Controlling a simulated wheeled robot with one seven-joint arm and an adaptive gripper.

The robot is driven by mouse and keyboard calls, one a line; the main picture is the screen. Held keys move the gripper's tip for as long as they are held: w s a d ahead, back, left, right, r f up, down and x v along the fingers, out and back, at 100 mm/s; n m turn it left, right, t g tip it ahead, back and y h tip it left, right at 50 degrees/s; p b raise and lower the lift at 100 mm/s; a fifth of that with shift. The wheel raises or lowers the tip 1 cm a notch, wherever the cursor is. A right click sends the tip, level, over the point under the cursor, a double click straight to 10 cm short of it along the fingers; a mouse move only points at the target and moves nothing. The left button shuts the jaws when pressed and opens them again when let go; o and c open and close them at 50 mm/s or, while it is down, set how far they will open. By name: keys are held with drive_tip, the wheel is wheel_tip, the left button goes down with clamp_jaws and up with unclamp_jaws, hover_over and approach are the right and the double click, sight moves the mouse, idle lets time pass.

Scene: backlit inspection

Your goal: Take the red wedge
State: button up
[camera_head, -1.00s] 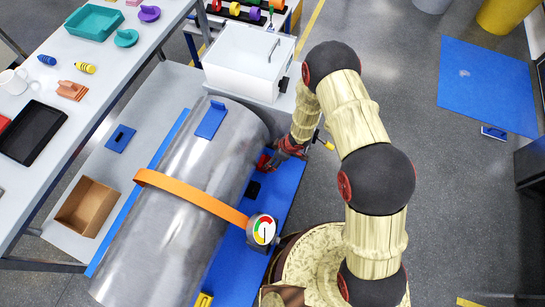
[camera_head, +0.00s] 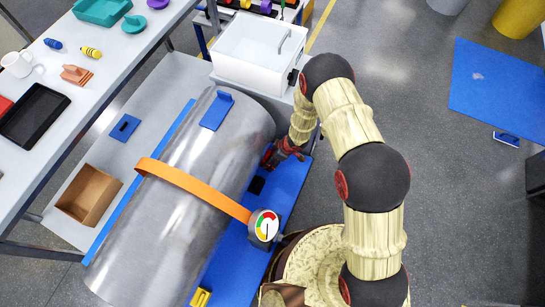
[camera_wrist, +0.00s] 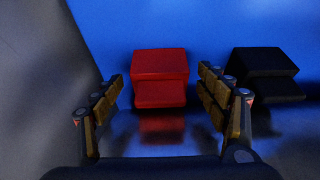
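The red wedge (camera_wrist: 160,78) stands on a blue surface, ahead of my gripper (camera_wrist: 160,82) in the wrist view. My gripper is open, with one finger on each side of the wedge and a visible gap on both sides. In the head view my gripper (camera_head: 274,156) is low beside the grey cylinder, over the blue strip. The wedge is mostly hidden there; I cannot clearly separate it from the red parts of the gripper.
A black block (camera_wrist: 265,75) stands right of the red wedge; it also shows in the head view (camera_head: 256,185). The large grey cylinder (camera_head: 175,225), with an orange band (camera_head: 190,188) and gauge (camera_head: 265,226), is close on the left. A white box (camera_head: 257,52) stands behind.

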drive_tip(key=shift+c, duration=1.2)
drive_tip(key=c, duration=1.1)
drive_tip(key=shift+c, duration=0.6)
drive_tip(key=shift+d, duration=0.1)
